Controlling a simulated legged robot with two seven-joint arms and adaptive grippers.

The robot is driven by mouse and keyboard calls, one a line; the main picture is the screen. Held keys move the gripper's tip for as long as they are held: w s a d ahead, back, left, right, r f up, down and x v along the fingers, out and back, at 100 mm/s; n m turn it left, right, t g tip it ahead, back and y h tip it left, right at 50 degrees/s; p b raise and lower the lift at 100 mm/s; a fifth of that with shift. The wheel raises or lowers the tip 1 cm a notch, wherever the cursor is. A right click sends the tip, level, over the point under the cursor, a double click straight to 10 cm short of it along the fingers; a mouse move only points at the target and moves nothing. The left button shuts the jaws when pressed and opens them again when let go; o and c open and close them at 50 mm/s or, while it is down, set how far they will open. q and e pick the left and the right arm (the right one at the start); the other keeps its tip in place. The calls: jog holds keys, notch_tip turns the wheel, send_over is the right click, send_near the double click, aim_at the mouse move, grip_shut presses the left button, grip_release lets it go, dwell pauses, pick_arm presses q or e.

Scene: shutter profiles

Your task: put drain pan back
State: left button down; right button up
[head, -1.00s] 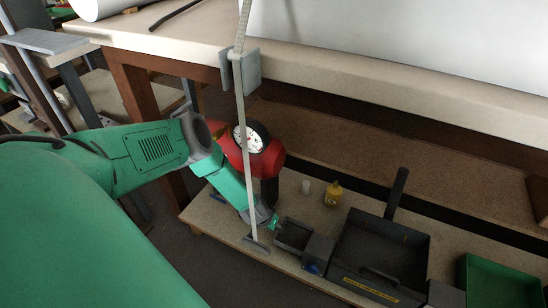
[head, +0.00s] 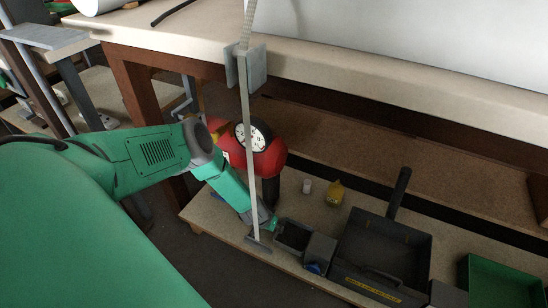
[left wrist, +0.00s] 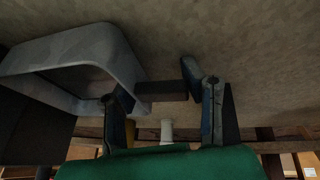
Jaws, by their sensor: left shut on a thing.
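A small dark grey open pan (head: 304,229) sits at the left end of a row of containers on the low shelf in the head view. I take it to be the drain pan; its pale grey wall (left wrist: 85,40) fills the upper left of the left wrist view. A short dark handle (left wrist: 165,91) sticks out from it. My left gripper (head: 270,224) is at the pan's left side, with its fingers (left wrist: 160,95) shut on the handle. The pan's underside is hidden, so I cannot tell if it touches the shelf. My right gripper is not in view.
A thin upright rod (head: 251,160) with a foot stands in front of my left forearm. A red tank with a gauge (head: 268,158), a yellow bottle (head: 335,193), a white cup (head: 307,186), a large black tray (head: 385,250) and a green bin (head: 505,280) are nearby. The bench overhangs behind.

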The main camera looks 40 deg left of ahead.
pick_arm(q)
jog(key=c, duration=1.4)
grip_release()
jog(key=shift+d, duration=0.1)
jog(key=o, duration=0.5)
jog(key=shift+f, duration=0.1)
jog(key=shift+s, duration=0.1)
jog(key=shift+s+r, duration=0.1)
jog(key=shift+r, duration=0.15)
jog(key=v, duration=1.1)
jog(key=shift+r, duration=0.2)
